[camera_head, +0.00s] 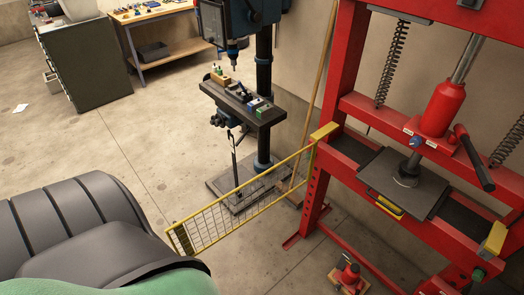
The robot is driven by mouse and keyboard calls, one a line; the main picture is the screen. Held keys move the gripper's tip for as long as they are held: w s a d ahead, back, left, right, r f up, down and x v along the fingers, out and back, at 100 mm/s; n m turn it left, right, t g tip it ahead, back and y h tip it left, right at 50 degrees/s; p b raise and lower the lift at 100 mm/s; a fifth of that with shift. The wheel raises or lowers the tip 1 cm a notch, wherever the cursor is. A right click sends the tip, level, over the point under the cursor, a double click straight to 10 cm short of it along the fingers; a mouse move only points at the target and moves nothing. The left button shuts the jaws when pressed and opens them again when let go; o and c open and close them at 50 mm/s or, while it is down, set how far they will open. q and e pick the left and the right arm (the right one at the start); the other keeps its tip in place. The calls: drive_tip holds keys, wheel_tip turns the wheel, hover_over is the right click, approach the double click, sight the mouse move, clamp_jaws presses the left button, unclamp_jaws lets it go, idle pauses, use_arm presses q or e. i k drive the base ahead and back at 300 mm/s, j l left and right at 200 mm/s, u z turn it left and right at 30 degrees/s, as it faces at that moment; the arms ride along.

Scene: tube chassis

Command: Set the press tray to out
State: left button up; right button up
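The red shop press (450,100) fills the right side. A dark flat plate, which looks like the press tray (380,175), lies level on the press bed under the ram. A yellow strip (386,208), perhaps a handle, shows just below the plate's front edge. I cannot tell for sure whether it belongs to the tray, or how far the tray is drawn out. A blue knob (416,141) sits between two small white labels on the upper crossbeam; the labels are too small to read. Neither of my grippers is in view.
A yellow mesh guard (235,208) reaches out left from the press at bed height. A drill press (245,100) stands behind it. A small red jack (348,275) is on the floor by the press. The floor at centre left (110,145) is clear.

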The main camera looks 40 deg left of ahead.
sight(417, 202)
drive_tip(key=j+z, duration=0.15)
drive_tip(key=j, duration=0.4)
drive_tip(key=j+z, duration=0.15)
drive_tip(key=j, duration=0.4)
drive_tip(key=k+j+z, duration=0.1)
drive_tip(key=j, duration=0.45)
drive_tip(key=k+j+z, duration=0.15)
drive_tip(key=j, duration=0.4)
drive_tip(key=j+z, duration=0.25)
drive_tip(key=j, duration=0.7)
